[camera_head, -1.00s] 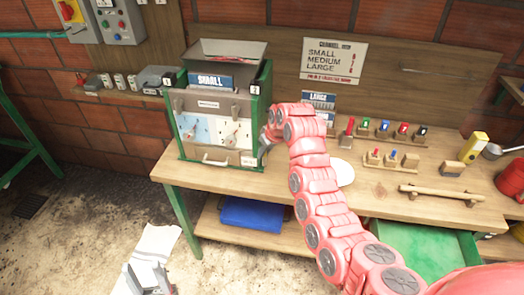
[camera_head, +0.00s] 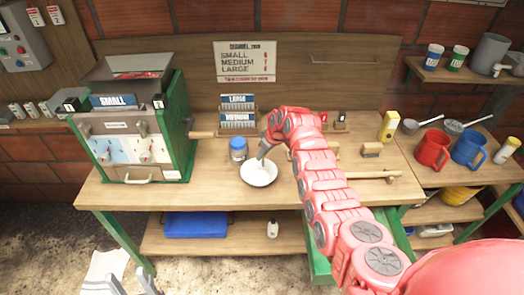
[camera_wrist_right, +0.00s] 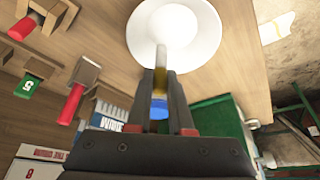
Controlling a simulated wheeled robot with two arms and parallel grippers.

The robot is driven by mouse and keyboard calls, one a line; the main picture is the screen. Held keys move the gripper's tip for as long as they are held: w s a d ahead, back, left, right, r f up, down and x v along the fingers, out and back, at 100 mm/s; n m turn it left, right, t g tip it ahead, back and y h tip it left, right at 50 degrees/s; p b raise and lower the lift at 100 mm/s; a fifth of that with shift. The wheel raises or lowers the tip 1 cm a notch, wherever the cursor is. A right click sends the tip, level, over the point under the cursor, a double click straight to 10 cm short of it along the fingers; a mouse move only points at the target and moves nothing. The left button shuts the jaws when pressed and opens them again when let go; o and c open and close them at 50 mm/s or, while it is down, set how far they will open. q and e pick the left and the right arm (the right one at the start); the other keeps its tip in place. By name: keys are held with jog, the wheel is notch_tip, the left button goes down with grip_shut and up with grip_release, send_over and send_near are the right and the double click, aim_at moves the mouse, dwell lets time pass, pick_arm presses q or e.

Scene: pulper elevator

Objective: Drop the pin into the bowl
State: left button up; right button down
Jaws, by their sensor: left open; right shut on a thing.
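The white bowl (camera_head: 258,180) stands on the workbench, right of the green-framed machine. My right gripper (camera_head: 264,152) is at the bowl, over its back edge. In the right wrist view my right gripper (camera_wrist_right: 160,78) is shut on a slim pale pin (camera_wrist_right: 161,56), whose end points over the bowl (camera_wrist_right: 196,42). The pin is small and partly hidden by the fingers; I cannot tell whether it touches the bowl. My left gripper (camera_head: 132,280) is open and empty, low at the bottom left in front of the bench.
A blue jar (camera_head: 238,150) stands close behind the bowl. The machine (camera_head: 130,150) with its SMALL plate is at the left. Sieve plates (camera_head: 238,118) lean behind. A wooden bar (camera_head: 372,175), a yellow box (camera_head: 388,126) and red and blue mugs (camera_head: 432,152) are to the right.

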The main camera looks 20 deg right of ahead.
aim_at(263, 166)
notch_tip(263, 166, down, 4)
jog(key=shift+f+b, duration=0.1)
jog(key=shift+b, duration=0.45)
jog(key=c, duration=0.7)
grip_release()
jog(key=shift+c, duration=0.2)
